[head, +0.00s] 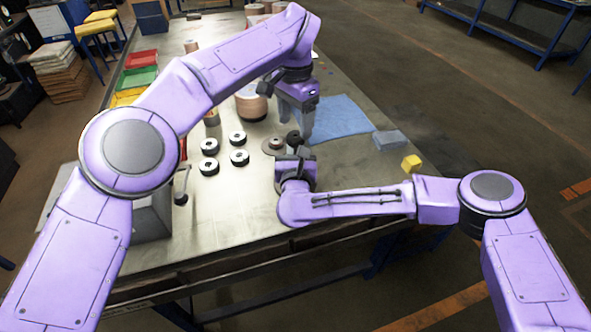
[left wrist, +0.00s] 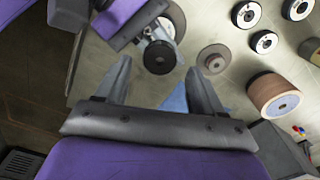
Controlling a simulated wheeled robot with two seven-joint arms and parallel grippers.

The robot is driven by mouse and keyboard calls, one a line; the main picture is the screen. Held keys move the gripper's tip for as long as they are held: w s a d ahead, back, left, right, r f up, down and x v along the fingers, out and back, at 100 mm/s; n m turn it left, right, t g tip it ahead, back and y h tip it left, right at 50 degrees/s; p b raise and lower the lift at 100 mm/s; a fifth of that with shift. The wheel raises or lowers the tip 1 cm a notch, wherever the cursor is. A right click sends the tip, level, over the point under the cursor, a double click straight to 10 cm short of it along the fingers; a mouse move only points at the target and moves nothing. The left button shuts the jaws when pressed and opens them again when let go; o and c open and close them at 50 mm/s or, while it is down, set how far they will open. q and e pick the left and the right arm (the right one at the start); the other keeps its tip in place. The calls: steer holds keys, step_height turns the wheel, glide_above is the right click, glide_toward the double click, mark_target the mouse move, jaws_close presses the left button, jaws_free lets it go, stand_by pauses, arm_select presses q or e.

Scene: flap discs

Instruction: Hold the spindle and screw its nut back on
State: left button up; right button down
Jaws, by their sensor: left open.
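My left gripper (head: 296,124) points down over the table, its fingers spread apart and empty; it also shows in the left wrist view (left wrist: 158,68). A dark round piece (left wrist: 160,57), perhaps the nut, lies in line with the gap between the fingertips; it also shows in the head view (head: 294,136). Beyond it are a pale disc and metal parts (left wrist: 158,32), perhaps the spindle, partly hidden. My right gripper (head: 295,163) is beside these parts, but its grip on them cannot be made out. A brownish disc with a metal hub (head: 275,145) lies just left in the head view.
Several black discs with pale centres (head: 238,157) lie to the left on the table (head: 235,200). A copper-coloured cylinder (head: 250,107) stands behind. A blue cloth (head: 342,118), a grey-blue block (head: 390,139) and a yellow block (head: 412,162) are at right. Coloured bins (head: 140,77) line the left edge.

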mark_target(295, 138)
arm_select(q)
steer(key=shift+f, duration=1.8)
